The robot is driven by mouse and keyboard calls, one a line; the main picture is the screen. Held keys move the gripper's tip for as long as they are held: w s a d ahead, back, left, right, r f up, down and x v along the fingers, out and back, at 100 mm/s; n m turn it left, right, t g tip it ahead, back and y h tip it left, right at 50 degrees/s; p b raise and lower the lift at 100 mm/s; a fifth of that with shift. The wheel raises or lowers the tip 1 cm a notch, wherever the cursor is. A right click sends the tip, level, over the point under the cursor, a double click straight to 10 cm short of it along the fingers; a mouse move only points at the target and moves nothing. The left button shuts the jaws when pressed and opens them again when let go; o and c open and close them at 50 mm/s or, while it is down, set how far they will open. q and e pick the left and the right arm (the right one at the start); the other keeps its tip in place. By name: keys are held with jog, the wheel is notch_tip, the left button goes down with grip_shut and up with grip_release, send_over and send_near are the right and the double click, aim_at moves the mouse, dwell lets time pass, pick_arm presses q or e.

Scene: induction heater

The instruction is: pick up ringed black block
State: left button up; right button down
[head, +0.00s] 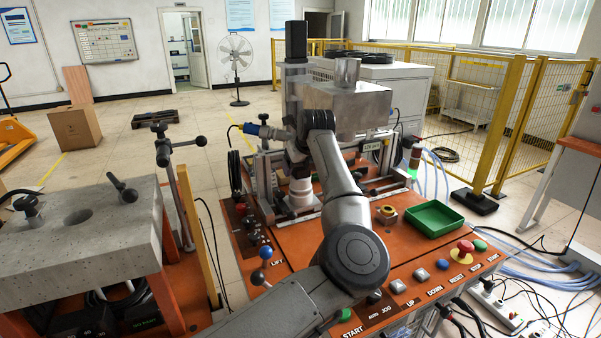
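My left arm reaches in from the bottom and bends up at the elbow toward the heater machine (345,103). My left gripper (296,160) is a small dark shape among the machine parts, above a white cylinder (300,193). Its fingertips cannot be made out, nor whether it holds anything. A small dark block with a yellow ring on top (386,212) stands on the orange bench top, left of the green tray, apart from my gripper. I cannot tell for sure whether it is the ringed black block. My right gripper is not in view.
The green tray (434,218) looks empty. Push buttons and a red knob (465,247) line the bench's front edge. A grey slab table (80,233) stands at left. Yellow fencing (497,125) stands behind right.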

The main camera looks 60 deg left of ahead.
pick_arm(q)
grip_shut()
dwell(0.5)
jog(key=shift+r, duration=0.1)
